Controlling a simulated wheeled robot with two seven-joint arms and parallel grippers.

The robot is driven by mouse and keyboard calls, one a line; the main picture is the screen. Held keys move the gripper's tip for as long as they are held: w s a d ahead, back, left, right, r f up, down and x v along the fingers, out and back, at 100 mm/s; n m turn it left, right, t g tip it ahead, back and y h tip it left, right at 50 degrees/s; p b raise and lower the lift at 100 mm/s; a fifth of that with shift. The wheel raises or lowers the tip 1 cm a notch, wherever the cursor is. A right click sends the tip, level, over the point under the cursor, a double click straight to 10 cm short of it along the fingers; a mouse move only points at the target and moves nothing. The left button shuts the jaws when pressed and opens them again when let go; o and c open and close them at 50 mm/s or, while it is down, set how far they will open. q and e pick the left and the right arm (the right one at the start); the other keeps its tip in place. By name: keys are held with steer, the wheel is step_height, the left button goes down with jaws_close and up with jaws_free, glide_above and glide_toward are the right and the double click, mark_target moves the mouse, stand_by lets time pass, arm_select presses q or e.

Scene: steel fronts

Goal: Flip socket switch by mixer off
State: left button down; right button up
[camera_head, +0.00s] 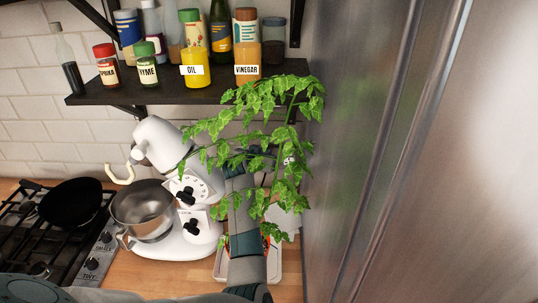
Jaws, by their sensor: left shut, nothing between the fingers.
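The white stand mixer (165,150) stands on the wooden counter, with its steel bowl (143,208) under the raised head. My left arm comes up from the bottom, just right of the mixer, and my left gripper (240,168) reaches toward the tiled wall among green plant leaves. The gripper is shut with nothing held; leaves partly hide its fingertips. The socket and its switch are not clearly visible; a small pale patch shows between the leaves, but I cannot tell what it is. Contact with the wall cannot be seen. My right gripper is not in view.
A leafy plant (262,100) surrounds my left gripper. A dark shelf (135,95) with bottles and spice jars hangs above. A gas hob (60,250) with a black pan (72,203) is at left. A tall steel front (385,150) closes off the right side.

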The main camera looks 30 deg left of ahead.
arm_select(q)
steer(key=shift+w+a, duration=0.1)
steer(key=shift+w, duration=0.2)
stand_by(0.7)
steer(key=shift+s, duration=0.2)
stand_by(0.3)
steer(key=s+d+r, duration=0.3)
steer(key=s, duration=0.2)
steer(key=shift+s, duration=0.4)
stand_by(0.4)
stand_by(0.4)
